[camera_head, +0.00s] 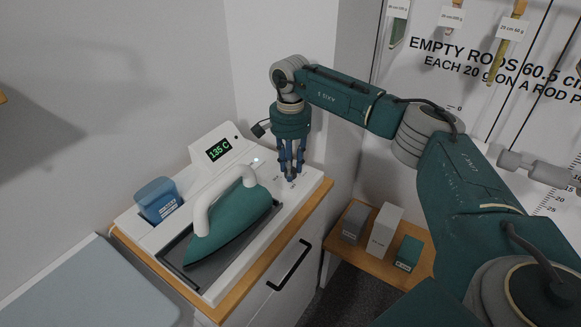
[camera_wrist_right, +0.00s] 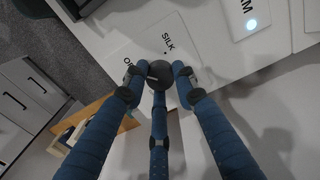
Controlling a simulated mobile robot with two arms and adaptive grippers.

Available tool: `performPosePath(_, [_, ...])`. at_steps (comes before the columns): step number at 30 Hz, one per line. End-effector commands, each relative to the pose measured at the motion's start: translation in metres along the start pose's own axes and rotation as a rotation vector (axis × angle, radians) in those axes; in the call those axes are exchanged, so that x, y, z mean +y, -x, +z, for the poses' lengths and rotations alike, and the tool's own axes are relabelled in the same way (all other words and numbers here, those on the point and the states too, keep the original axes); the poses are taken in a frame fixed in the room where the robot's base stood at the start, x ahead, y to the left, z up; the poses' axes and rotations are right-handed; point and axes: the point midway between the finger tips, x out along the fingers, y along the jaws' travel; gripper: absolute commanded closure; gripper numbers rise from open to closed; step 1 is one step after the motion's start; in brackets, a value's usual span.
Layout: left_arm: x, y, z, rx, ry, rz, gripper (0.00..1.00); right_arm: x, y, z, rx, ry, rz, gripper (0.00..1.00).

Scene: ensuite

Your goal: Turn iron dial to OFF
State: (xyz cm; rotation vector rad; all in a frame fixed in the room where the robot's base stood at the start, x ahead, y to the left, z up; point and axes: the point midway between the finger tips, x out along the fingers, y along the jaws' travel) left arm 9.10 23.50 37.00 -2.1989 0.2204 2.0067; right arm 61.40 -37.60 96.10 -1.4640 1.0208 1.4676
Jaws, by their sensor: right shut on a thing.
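The dial is a small dark round knob (camera_wrist_right: 161,72) in the right wrist view, on the white panel. The word SILK is printed beside it, and another label starting with O is partly hidden by a finger. My right gripper (camera_head: 290,173) points down at the right end of the white iron station (camera_head: 131,219). Its three blue fingers (camera_wrist_right: 161,82) are closed around the dial. The iron (camera_head: 239,222), teal with a white handle, rests on the station's dark plate. My left gripper is in neither view.
A blue container (camera_head: 157,197) sits at the station's left. Boxes (camera_head: 384,229) stand on a low wooden shelf to the right. A wall is close behind the station. A light-blue board (camera_head: 90,290) lies at lower left.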

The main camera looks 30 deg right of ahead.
Motion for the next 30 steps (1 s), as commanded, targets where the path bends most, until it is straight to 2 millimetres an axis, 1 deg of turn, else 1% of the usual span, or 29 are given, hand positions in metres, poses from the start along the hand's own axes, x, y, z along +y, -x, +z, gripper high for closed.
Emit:
performPosePath(1, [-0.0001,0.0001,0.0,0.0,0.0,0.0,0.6,-0.0027,0.0044,-0.0023,0.005,0.012,-0.012,0.99])
performPosePath(7, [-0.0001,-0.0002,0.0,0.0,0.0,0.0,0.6,-0.0028,0.0045,-0.0024,0.005,0.046,-0.012,0.99])
performPosePath(19, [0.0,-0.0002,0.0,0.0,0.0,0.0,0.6,-0.0029,0.0047,-0.0024,0.006,0.052,-0.012,0.99])
performPosePath(20, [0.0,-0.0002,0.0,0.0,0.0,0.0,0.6,-0.003,0.0047,-0.0024,0.006,0.052,-0.013,0.71])
performPosePath(21, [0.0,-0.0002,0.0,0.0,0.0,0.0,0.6,-0.003,0.0046,-0.0023,0.005,0.052,-0.013,0.63])
performPosePath(22, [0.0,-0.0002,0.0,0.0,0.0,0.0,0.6,-0.0029,0.0044,-0.0021,0.005,0.052,-0.012,0.57])
performPosePath(23, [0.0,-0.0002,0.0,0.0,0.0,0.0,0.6,-0.0027,0.004,-0.002,0.004,0.052,-0.011,0.54])
performPosePath(30, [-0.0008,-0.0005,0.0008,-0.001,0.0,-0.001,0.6,-0.0012,0.0019,-0.001,0.002,0.052,-0.005,0.54])
